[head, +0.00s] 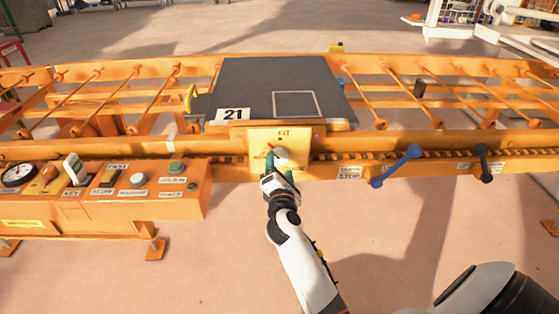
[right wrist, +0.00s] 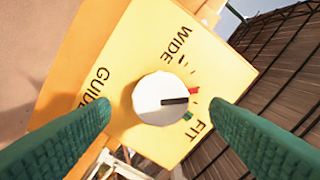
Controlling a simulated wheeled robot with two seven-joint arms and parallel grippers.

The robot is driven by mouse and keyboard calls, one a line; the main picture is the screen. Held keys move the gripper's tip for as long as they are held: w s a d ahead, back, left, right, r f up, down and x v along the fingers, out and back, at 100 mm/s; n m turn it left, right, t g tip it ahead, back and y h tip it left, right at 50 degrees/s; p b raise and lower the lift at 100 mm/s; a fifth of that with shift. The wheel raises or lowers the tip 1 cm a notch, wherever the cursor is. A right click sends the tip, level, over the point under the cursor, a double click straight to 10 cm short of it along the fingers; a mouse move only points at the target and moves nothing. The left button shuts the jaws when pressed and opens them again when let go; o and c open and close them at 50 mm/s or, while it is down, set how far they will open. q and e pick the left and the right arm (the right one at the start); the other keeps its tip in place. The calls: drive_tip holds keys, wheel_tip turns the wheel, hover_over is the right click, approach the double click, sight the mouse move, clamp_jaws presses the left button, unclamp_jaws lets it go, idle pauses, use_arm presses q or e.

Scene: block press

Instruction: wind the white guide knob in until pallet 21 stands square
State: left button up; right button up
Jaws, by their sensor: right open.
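The white guide knob (head: 281,155) sits on a yellow plate (head: 300,138) at the front of the conveyor. In the right wrist view the knob (right wrist: 161,99) shows a black pointer line aimed right, between the red mark (right wrist: 194,90) and the green mark (right wrist: 187,116), with FIT beyond the green mark. My right gripper (right wrist: 160,110) is open, its green fingers on either side of the knob and apart from it in the picture. Pallet 21 (head: 245,82) is a dark slab on the rollers, looking slightly skewed. My left gripper is not in view.
An orange control box (head: 110,195) with a gauge, key and buttons stands at the left. A blue lever (head: 397,165) and a black lever (head: 483,162) stick out of the front rail at the right. The floor in front is clear.

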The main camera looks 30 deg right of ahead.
drive_tip(key=v, duration=0.8)
drive_tip(key=shift+s, duration=0.15)
drive_tip(key=shift+a, duration=0.1)
